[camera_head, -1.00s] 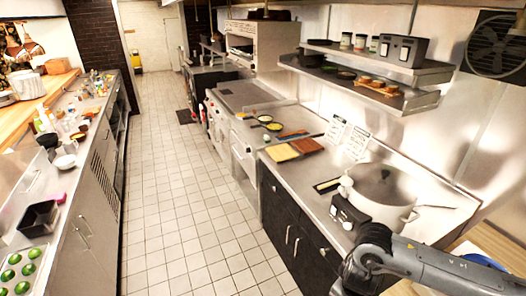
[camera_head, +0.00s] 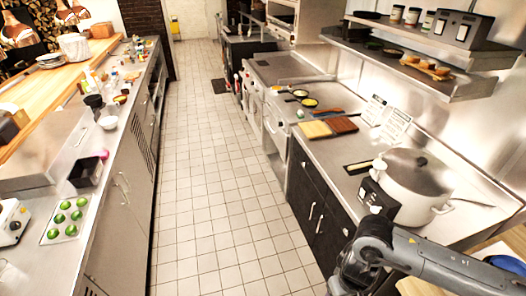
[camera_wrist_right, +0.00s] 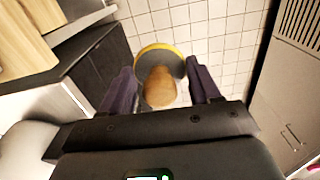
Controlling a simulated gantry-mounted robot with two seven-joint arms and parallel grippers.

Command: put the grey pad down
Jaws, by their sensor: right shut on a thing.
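In the right wrist view, the grey pad (camera_wrist_right: 152,58) is a round disc with a yellow rim and a tan, rounded knob (camera_wrist_right: 160,88). My right gripper (camera_wrist_right: 161,90) is shut on the pad, with the knob between its two dark fingers. The pad is held over the white tiled floor, in the aisle beside the dark cabinets. In the head view my right arm comes in at the lower right; its fingers and the pad are out of the picture. My left gripper is in neither current view.
On the right counter stand a large lidded pot (camera_head: 412,185), a brown and yellow board (camera_head: 328,127) and a black device (camera_head: 378,200). The left counter holds a tray of green items (camera_head: 68,219) and a black bin (camera_head: 86,173). The tiled aisle (camera_head: 205,170) between is clear.

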